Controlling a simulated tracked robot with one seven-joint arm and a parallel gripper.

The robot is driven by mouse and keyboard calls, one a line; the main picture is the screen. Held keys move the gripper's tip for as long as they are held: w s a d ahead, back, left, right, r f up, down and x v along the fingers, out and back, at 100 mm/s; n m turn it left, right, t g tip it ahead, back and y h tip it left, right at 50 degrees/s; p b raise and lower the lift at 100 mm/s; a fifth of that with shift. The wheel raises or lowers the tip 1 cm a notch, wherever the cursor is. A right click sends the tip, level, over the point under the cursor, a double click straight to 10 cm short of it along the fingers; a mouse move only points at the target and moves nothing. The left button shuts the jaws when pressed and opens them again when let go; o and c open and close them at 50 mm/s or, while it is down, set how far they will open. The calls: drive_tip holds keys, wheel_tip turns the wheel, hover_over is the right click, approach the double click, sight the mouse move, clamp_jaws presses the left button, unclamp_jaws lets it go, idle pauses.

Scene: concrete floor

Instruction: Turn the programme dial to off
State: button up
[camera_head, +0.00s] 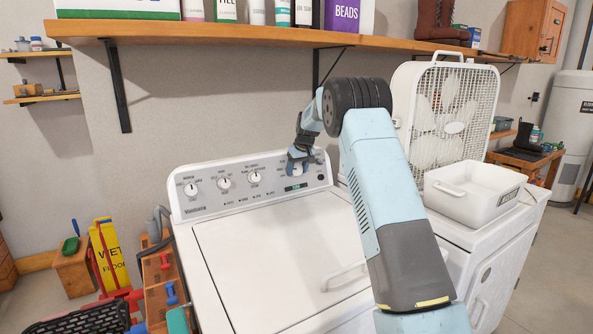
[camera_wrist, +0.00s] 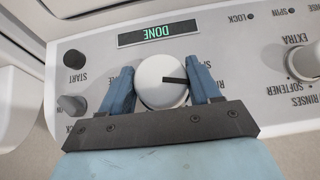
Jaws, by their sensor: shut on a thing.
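The washing machine (camera_head: 270,262) has a grey control panel with several white knobs and a small lit display. In the wrist view the programme dial (camera_wrist: 160,92) is a round white knob with a black pointer line. The line points to the right of that picture. My gripper (camera_wrist: 159,70) is shut on the dial, one blue finger on each side. Some printed labels beside the dial are hidden by the fingers. The display (camera_wrist: 160,34) reads DONE, upside down in this view. In the head view my gripper (camera_head: 299,155) is at the panel's right part and partly covers the dial.
A START button (camera_wrist: 74,59) and a smaller knob (camera_wrist: 72,104) lie left of the dial in the wrist view; another large knob (camera_wrist: 304,61) is at right. A shelf (camera_head: 240,33) runs above the machine. A box fan (camera_head: 445,115) and white tub (camera_head: 474,192) stand right.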

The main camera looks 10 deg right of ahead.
drive_tip(key=y, duration=0.1)
drive_tip(key=m+y, duration=0.1)
drive_tip(key=m+g+y, duration=0.1)
drive_tip(key=shift+d+f, duration=0.15)
drive_tip(key=shift+d, duration=0.1)
drive_tip(key=m+y, duration=0.2)
drive_tip(key=y, duration=0.1)
drive_tip(key=shift+d+f, duration=0.1)
drive_tip(key=m+y, duration=0.2)
drive_tip(key=shift+f+y, duration=0.1)
drive_tip(key=shift+y, duration=0.3)
drive_tip(key=shift+s+f+m+t+y, duration=0.1)
drive_tip(key=shift+m+t+y, duration=0.3)
drive_tip(key=shift+m+y, duration=0.7)
drive_tip(key=o, duration=1)
drive_tip(key=v, duration=1.3)
drive_tip(key=shift+d, duration=0.4)
